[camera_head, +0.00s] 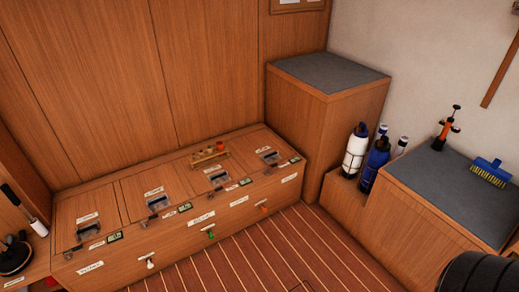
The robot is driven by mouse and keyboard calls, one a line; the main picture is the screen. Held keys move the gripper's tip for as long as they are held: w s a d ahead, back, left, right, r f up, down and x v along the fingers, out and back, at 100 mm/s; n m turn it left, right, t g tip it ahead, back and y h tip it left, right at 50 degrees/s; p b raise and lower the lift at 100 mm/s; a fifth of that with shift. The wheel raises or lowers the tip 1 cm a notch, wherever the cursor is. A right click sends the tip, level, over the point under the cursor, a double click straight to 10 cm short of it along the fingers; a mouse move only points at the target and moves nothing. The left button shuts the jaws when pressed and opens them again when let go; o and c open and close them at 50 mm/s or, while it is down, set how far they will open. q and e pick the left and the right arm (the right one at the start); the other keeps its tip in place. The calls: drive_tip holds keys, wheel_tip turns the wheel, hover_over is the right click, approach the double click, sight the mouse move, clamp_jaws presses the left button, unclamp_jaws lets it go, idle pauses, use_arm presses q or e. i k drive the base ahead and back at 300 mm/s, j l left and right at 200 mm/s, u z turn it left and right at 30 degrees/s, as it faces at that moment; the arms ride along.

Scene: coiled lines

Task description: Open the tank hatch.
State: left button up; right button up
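A low wooden bench (130,254) along the back wall has several hatch panels set in its top. From left to right I see a first hatch (80,205), a second hatch (138,183), a third hatch (188,165) and a fourth hatch (250,140). All look shut and flush. Each has a white label and a dark recessed latch near its front edge; the lettering is too small to read, so I cannot tell which is the tank hatch. Neither of my grippers is in view.
White (150,262), green (211,235) and orange (263,210) handles stick out in front. The striped floor (270,250) is clear.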

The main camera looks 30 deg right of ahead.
sight(261, 149)
drive_tip(key=i+l, duration=0.55)
drive_tip(key=i+l+z, duration=0.15)
drive_tip(key=i+l, duration=0.9)
drive_tip(key=i, duration=0.2)
drive_tip(key=i+l+z, duration=0.1)
drive_tip(key=i+l, duration=0.4)
drive_tip(key=i, duration=0.1)
